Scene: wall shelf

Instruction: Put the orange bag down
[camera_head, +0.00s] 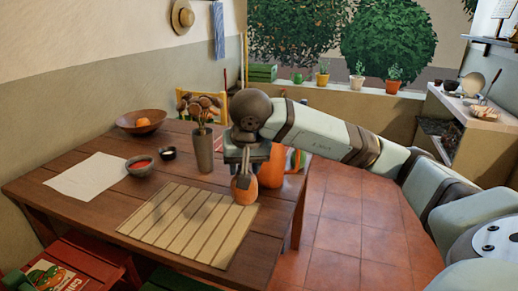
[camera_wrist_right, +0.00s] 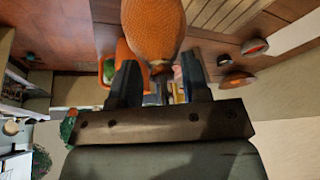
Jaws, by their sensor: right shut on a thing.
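The orange bag (camera_head: 244,192) hangs upright from my right gripper (camera_head: 246,168) near the right end of the slatted mat on the table. In the right wrist view the bag (camera_wrist_right: 152,28) has a net-like surface and narrows to a neck between the two dark fingers of my right gripper (camera_wrist_right: 160,82), which is shut on it. I cannot tell whether its bottom touches the table or mat. My left gripper is in neither view.
An orange jug (camera_head: 271,172) stands close behind the bag. The wooden table (camera_head: 95,218) also holds a slatted mat (camera_head: 185,222), a grey vase (camera_head: 203,152), a red-filled bowl (camera_head: 139,167), a small dark cup (camera_head: 168,153), a fruit bowl (camera_head: 141,122) and white paper (camera_head: 92,175).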

